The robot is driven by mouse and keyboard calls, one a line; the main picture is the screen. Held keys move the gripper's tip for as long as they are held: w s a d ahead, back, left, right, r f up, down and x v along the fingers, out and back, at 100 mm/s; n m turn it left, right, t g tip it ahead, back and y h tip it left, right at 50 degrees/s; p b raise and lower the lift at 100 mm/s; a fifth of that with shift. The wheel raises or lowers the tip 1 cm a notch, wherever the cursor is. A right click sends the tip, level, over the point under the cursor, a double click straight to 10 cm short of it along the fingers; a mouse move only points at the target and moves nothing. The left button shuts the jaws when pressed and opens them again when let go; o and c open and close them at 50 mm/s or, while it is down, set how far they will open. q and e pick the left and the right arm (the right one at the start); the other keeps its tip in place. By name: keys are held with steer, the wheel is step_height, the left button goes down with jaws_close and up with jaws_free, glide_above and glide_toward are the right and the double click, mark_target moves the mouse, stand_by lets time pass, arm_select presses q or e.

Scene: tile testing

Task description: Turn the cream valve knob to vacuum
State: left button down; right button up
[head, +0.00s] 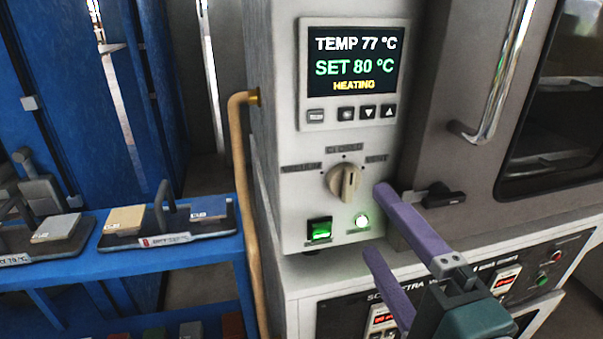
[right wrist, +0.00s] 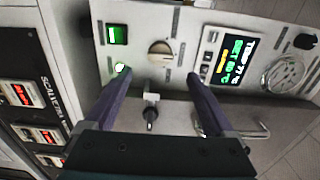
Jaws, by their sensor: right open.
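The cream valve knob (head: 343,181) is on the light grey front panel, below the display. Labels sit around it: a blurred one on the left that seems to read VACUUM, CLOSED above, VENT on the right. Its ridge stands roughly upright, near CLOSED; the exact setting is hard to tell. My right gripper (head: 377,221) is open and empty, with purple fingers, in front and to the lower right of the knob. In the right wrist view the knob (right wrist: 160,53) lies between and beyond the fingertips (right wrist: 155,82), apart from them. My left gripper is not in view.
The display (head: 352,62) reads TEMP 77, SET 80, HEATING. Below the knob are a lit green switch (head: 319,230) and a green lamp (head: 362,221). A black door latch (head: 440,196) and chrome handle (head: 497,75) stick out at right. A tan hose (head: 246,200) runs down the left.

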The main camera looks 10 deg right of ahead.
mark_target(350, 189)
steer(key=w, duration=0.7)
steer(key=shift+w+a, duration=0.15)
steer(key=shift+w, duration=0.05)
steer(key=c, duration=1.4)
